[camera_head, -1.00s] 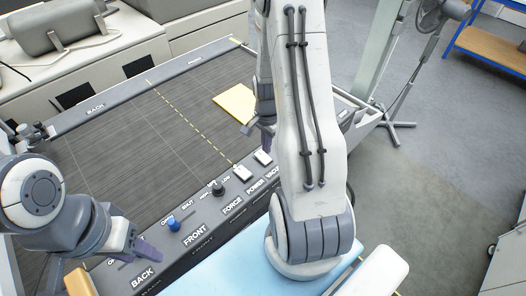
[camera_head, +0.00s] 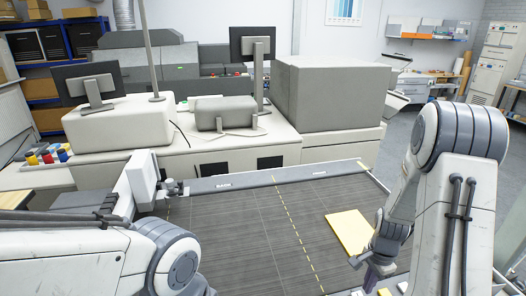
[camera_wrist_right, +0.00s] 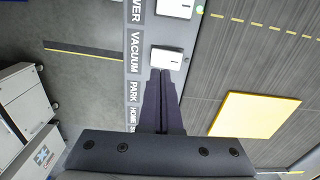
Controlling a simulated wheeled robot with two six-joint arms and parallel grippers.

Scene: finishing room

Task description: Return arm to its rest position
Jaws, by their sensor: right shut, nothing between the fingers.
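My right arm (camera_head: 455,200) stands at the right of the head view, bent downward from its raised joint. My right gripper (camera_head: 368,264) hangs at its end over the near right part of the dark table, beside the yellow sheet. In the right wrist view the two dark fingers of the right gripper (camera_wrist_right: 161,74) are together with nothing between them. Their tips appear just below the white switch (camera_wrist_right: 166,58) by the VACUUM label; I cannot tell if they touch it. My left arm (camera_head: 90,262) fills the lower left of the head view; its gripper is out of view.
The dark table (camera_head: 240,245) has a yellow sheet (camera_head: 350,232) lying on it and is otherwise clear in view. Its control panel (camera_wrist_right: 135,75) carries labels and switches. Behind it stand a grey machine block (camera_head: 330,95) and monitors (camera_head: 90,84). Grey floor is clear at right.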

